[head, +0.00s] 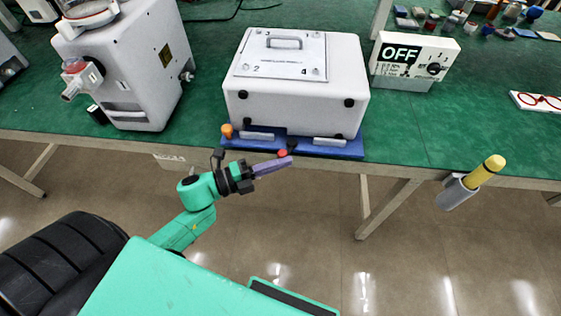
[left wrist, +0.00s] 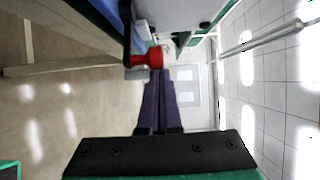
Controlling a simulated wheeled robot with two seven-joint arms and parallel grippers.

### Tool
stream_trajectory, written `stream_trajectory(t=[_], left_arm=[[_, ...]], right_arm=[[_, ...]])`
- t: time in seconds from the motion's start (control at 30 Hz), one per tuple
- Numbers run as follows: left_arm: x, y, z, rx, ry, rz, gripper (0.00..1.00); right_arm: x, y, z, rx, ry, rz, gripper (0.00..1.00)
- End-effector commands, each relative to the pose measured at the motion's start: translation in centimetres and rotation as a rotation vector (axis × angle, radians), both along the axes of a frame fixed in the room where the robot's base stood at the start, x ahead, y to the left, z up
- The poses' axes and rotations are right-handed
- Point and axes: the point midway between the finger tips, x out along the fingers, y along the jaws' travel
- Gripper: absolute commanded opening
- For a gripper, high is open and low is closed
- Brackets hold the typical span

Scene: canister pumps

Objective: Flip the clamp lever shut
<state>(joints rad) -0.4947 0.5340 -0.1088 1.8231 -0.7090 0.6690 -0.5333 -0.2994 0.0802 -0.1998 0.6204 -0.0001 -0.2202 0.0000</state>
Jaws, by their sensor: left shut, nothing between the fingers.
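A white case (head: 295,85) with a handle and a numbered top plate stands on a blue base (head: 335,150) at the table's front edge. A red knob (head: 282,153), which looks like the tip of the clamp lever, sits at the front of this base. In the left wrist view the red knob (left wrist: 154,58) is beside a dark bar (left wrist: 128,38); the rest of the lever is hard to make out. My left gripper (head: 288,161) is shut and empty, its purple fingers just in front of the red knob. In the left wrist view its fingertips (left wrist: 157,80) are close below the knob; contact cannot be told.
An orange knob (head: 227,130) is at the base's left corner. A white machine (head: 130,75) stands left on the green table (head: 420,130). An OFF sign box (head: 412,55) is behind right. A yellow-topped cylinder (head: 472,182) hangs at the front edge.

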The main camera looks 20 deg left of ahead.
Motion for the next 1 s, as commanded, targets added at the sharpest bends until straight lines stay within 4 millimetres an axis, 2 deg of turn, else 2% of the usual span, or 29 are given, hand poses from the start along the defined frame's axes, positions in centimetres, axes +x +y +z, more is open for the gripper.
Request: stream_trajectory(t=[1.0], left_arm=[[0.2, 1.7, -0.1, 0.004, -0.001, -0.167, 0.00]], right_arm=[[-0.1, 0.0, -2.0, 0.000, 0.001, 0.000, 0.50]])
